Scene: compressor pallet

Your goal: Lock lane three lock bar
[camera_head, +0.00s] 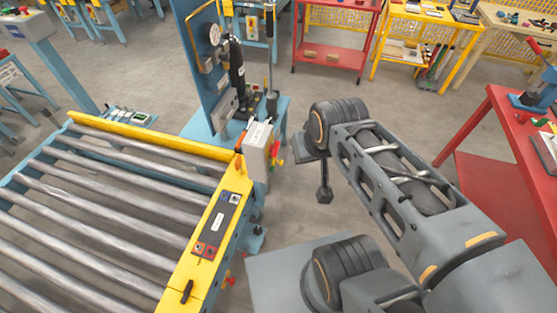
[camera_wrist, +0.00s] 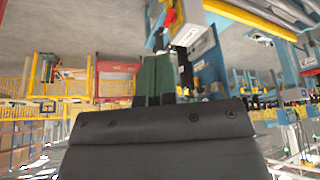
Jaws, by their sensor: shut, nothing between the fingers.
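A grey box with a small white label (camera_head: 257,152) is mounted at the far right corner of the roller conveyor's yellow frame. The label is too small to read. Orange, red, yellow and green parts stick out around the box. I cannot tell for sure which part is the lane three lock bar. The box also shows at the top of the wrist view (camera_wrist: 190,22), with a red part on its left. My gripper (camera_head: 324,196) hangs to the right of the box, apart from it. In the wrist view its dark green fingers (camera_wrist: 155,78) are together and empty.
The roller conveyor (camera_head: 195,262) fills the left side, with a switch panel and a black handle on its yellow rail. A blue stand with a gauge (camera_head: 200,60) rises behind the box. A red bench (camera_head: 500,130) stands at right. Open floor lies behind my arm.

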